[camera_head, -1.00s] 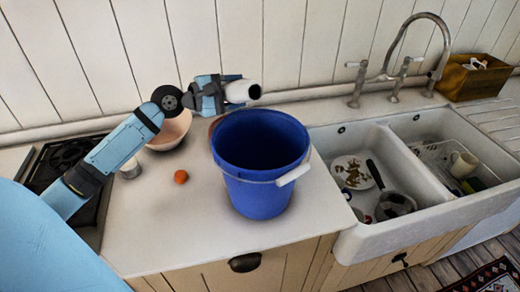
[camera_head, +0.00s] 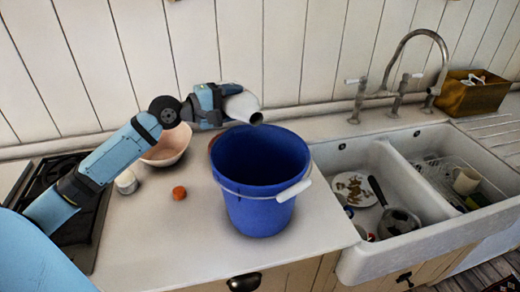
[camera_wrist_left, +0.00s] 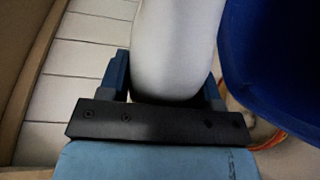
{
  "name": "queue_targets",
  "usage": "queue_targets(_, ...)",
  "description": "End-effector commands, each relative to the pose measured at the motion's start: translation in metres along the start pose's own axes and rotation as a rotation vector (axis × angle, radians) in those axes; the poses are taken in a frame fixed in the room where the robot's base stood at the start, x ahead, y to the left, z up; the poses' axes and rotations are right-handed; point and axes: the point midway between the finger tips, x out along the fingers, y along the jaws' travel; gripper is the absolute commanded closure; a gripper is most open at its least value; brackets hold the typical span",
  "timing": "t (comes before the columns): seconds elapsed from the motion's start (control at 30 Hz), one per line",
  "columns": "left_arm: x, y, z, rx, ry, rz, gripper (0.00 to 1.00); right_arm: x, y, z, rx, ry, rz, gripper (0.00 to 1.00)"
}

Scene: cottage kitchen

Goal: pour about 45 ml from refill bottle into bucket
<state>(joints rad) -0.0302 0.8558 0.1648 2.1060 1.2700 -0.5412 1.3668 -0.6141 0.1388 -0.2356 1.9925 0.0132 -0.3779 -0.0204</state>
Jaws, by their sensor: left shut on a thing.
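The blue bucket (camera_head: 262,215) stands upright on the counter, its white handle grip hanging at its right side. My left gripper (camera_head: 222,98) is shut on the white refill bottle (camera_head: 243,106), behind and above the bucket's back rim. The bottle is tilted, its mouth pointing right and down, over or near the back rim. No stream of liquid shows. In the left wrist view the bottle (camera_wrist_left: 175,45) sits between the fingers, with the bucket (camera_wrist_left: 280,60) close at its right. The bucket's inside is dark, so its contents cannot be told. My right gripper is out of view.
A pink bowl (camera_head: 170,147), a small white jar (camera_head: 126,182) and an orange-red round thing (camera_head: 179,192) are left of the bucket. A black stove (camera_head: 62,180) is farther left. A double sink (camera_head: 350,255) with dishes lies right. The front counter is clear.

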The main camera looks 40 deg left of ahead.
Motion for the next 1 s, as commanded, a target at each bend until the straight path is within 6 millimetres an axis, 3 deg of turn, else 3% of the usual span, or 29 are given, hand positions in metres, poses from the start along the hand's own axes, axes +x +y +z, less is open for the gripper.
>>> queue_targets(1.0,-0.0004,0.0038,0.0022,0.147,0.013,0.003,0.76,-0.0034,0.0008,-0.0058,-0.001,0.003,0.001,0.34)
